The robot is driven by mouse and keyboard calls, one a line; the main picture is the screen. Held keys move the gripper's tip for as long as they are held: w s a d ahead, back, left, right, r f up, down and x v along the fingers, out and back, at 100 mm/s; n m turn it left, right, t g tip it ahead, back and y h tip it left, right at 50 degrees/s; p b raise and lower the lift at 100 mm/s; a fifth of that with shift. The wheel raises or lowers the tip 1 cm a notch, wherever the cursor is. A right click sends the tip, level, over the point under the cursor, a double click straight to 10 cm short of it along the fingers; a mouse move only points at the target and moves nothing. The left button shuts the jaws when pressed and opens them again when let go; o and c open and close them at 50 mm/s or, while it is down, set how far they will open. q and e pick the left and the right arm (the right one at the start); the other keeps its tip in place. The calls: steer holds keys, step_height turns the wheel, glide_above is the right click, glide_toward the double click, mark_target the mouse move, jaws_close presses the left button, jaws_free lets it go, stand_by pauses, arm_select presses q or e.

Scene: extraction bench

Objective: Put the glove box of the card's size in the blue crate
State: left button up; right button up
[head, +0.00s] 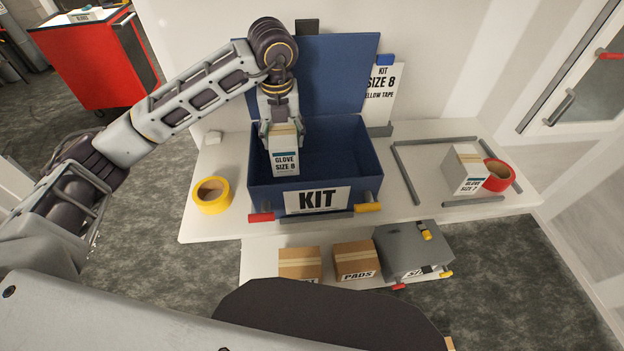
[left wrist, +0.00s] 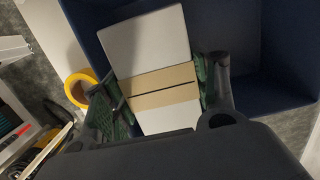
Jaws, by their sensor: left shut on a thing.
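The card (head: 382,95) behind the crate reads KIT, SIZE 8, YELLOW TAPE. The blue crate (head: 368,165) stands open on the bench with its KIT label in front and its lid raised at the back. My left gripper (head: 283,132) is shut on the glove box marked SIZE 8 (head: 286,160), held upright over the left part of the crate. In the left wrist view the box (left wrist: 158,60) sits between the fingers, with the blue crate wall (left wrist: 285,60) beside it. Another glove box, marked SIZE 7 (head: 465,170), stands at the right. My right gripper is not in view.
A yellow tape roll (head: 212,195) lies left of the crate. A red tape roll (head: 497,175) is beside the other glove box, inside grey edge strips (head: 405,172). Below are cardboard boxes (head: 354,260) and a grey case (head: 412,250). The crate's right part looks empty.

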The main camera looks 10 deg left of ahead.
arm_select(q)
steer(key=shift+s, duration=0.1)
steer(key=shift+f, duration=0.15)
steer(key=shift+f+p, duration=0.6)
steer(key=shift+f, duration=2.35)
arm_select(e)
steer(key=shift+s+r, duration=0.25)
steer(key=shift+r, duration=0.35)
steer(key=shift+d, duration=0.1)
arm_select(q)
steer(key=shift+f+p, duration=0.4)
steer(key=shift+f, duration=1.5)
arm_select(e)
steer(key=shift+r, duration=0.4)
arm_select(q)
steer(key=shift+f, duration=0.15)
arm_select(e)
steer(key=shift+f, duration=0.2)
arm_select(q)
steer(key=o, duration=1.4)
steer(key=shift+c, duration=0.2)
